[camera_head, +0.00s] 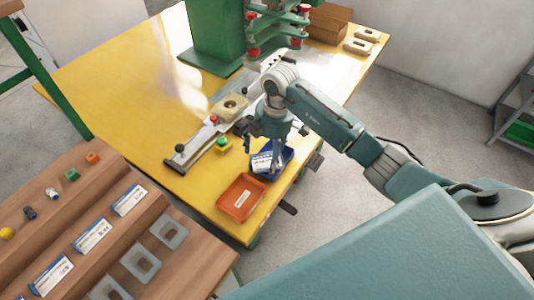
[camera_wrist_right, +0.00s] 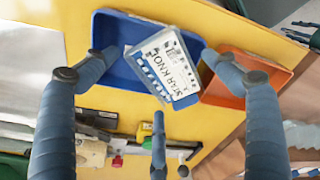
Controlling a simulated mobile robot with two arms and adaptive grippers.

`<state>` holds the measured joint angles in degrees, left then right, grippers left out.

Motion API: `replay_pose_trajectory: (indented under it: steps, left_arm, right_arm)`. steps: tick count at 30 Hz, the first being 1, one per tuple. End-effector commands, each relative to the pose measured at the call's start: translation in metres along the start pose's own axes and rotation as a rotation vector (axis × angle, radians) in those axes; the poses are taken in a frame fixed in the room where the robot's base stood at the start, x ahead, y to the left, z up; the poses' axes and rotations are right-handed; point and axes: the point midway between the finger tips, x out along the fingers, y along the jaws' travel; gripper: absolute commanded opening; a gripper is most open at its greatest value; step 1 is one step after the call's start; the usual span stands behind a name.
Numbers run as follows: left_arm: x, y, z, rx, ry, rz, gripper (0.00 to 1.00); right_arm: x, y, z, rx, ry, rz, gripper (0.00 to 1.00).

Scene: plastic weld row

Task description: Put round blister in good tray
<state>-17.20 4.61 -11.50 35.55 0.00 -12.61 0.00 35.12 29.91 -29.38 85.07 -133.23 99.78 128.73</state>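A clear blister pack with a white and blue card reading "STAR KNOB" (camera_wrist_right: 166,68) lies in the blue tray (camera_wrist_right: 112,72), turned at an angle. In the head view the pack (camera_head: 262,162) shows as a pale patch in the blue tray (camera_head: 286,156). I cannot make out whether its cavity is round. My right gripper (camera_head: 276,160) hangs over this tray. In the wrist view its fingers (camera_wrist_right: 158,60) are spread wide around the pack, apparently not gripping it. My left gripper is not in view.
An orange tray (camera_head: 241,197) with a white label sits beside the blue one. A slide fixture (camera_head: 232,104) leads to the green press (camera_head: 216,40). A wooden rack (camera_head: 78,205) at lower left holds cards, clear blisters and small parts. The yellow table's left part is clear.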

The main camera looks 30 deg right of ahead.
Motion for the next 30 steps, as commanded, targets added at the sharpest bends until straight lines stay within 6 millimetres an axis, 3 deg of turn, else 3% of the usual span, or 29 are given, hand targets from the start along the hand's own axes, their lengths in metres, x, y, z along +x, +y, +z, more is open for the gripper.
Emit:
replay_pose_trajectory:
  steps: [7,21,30]
  left_arm:
    - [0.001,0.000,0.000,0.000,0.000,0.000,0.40]
    - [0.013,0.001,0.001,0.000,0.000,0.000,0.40]
    - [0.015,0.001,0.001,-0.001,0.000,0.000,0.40]
  right_arm:
    - [-0.011,0.001,-0.001,-0.001,0.001,0.004,0.86]
    - [-0.102,0.001,0.000,-0.001,0.000,0.004,0.86]
    - [-0.123,0.000,-0.001,0.000,0.000,0.001,0.86]
